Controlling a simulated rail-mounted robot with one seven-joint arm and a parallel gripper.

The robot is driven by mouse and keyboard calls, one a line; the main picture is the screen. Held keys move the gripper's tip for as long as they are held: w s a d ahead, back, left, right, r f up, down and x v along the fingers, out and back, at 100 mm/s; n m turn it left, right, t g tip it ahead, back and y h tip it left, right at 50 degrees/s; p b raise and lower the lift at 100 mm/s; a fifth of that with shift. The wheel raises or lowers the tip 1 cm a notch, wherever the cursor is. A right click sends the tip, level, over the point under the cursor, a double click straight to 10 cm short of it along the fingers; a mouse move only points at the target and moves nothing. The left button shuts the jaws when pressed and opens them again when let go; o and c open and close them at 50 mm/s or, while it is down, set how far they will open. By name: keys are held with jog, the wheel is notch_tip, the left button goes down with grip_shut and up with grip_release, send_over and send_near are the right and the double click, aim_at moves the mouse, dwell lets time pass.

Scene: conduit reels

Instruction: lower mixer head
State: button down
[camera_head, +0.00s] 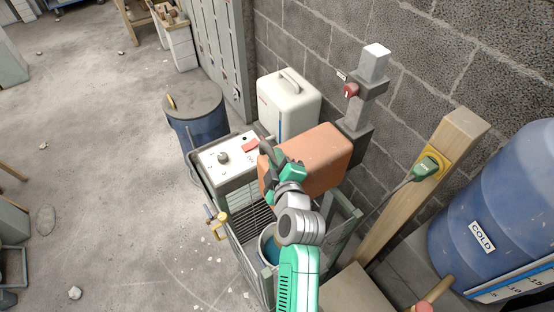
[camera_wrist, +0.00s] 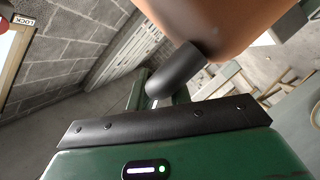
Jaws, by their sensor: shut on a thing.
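The mixer head is an orange block (camera_head: 318,158) on a grey upright column (camera_head: 372,68) by the wall in the head view. Its orange underside (camera_wrist: 222,22) fills the top of the wrist view. A dark rounded handle (camera_wrist: 178,68) projects from it, just in front of my gripper's palm. My gripper (camera_head: 268,160) is at the head's left end and is shut on this handle. My arm and gripper partly cover the head. Below stands a bucket with blue contents (camera_head: 268,246), partly hidden by my arm.
A metal frame (camera_head: 234,240) surrounds the bucket, with a white control panel (camera_head: 228,156) beside it. A red knob (camera_head: 351,90) is on the column. A wooden post (camera_head: 425,180) and blue barrel (camera_head: 500,215) stand right. Floor at left is mostly clear.

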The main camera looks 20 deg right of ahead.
notch_tip(320, 180, down, 21)
jog(key=b, duration=2)
jog(key=shift+d+f, duration=0.15)
jog(key=shift+f, duration=0.05)
jog(key=c, duration=1.3)
grip_release()
jog(key=shift+s+d+r, duration=0.1)
jog(key=shift+d, duration=0.05)
jog(key=p+v, duration=0.1)
jog(key=v, duration=0.6)
jog(key=shift+s, duration=0.4)
jog(key=shift+r, duration=0.1)
